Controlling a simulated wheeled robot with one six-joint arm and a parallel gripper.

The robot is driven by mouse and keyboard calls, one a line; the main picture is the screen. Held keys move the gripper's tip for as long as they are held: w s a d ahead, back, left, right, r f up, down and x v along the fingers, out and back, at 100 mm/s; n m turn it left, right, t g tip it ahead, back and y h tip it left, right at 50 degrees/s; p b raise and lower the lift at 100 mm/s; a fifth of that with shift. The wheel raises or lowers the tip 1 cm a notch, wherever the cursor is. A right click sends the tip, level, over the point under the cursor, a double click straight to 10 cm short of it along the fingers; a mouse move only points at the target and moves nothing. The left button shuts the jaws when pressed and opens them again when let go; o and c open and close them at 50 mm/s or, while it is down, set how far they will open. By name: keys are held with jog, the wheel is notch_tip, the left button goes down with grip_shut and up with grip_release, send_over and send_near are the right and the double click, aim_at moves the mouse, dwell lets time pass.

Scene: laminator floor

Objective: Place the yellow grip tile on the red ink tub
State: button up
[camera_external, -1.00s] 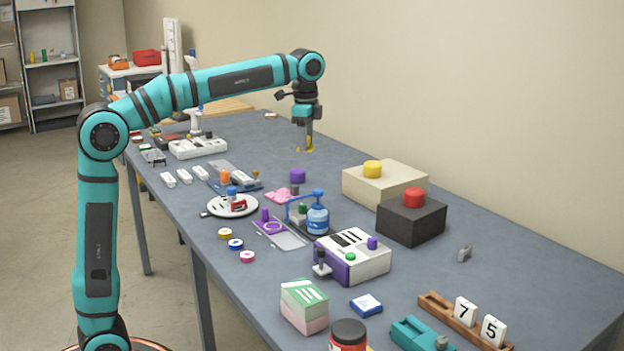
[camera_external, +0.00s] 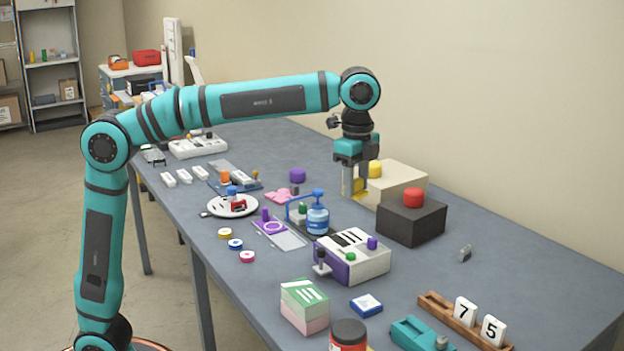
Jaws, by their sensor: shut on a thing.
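My gripper (camera_external: 354,188) is shut on the yellow grip tile (camera_external: 359,186) and points down, with the tile low between its fingers. The tile is small and partly hidden by the fingers. It is in front of the cream box, and I cannot tell whether it touches the box. A red tub with a dark lid (camera_external: 348,334), which looks like the red ink tub, stands at the bottom edge of the view, partly cut off. It is well nearer the camera than my gripper.
The cream box (camera_external: 408,181) with a yellow button and the black box (camera_external: 411,222) with a red button stand beside my gripper. A white and purple device (camera_external: 352,262), a blue pump bottle (camera_external: 318,220) and a green and pink box (camera_external: 304,306) lie toward the tub.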

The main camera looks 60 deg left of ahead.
jog(key=s+d+m, duration=0.2)
jog(key=s+d, duration=0.6)
jog(key=d, duration=0.5)
jog(key=m, duration=0.2)
send_over(349, 328)
notch_tip(349, 328, down, 4)
jog(key=shift+f, duration=5.6)
jog(key=shift+f, duration=0.1)
jog(key=o, duration=1.1)
jog(key=shift+o, duration=0.2)
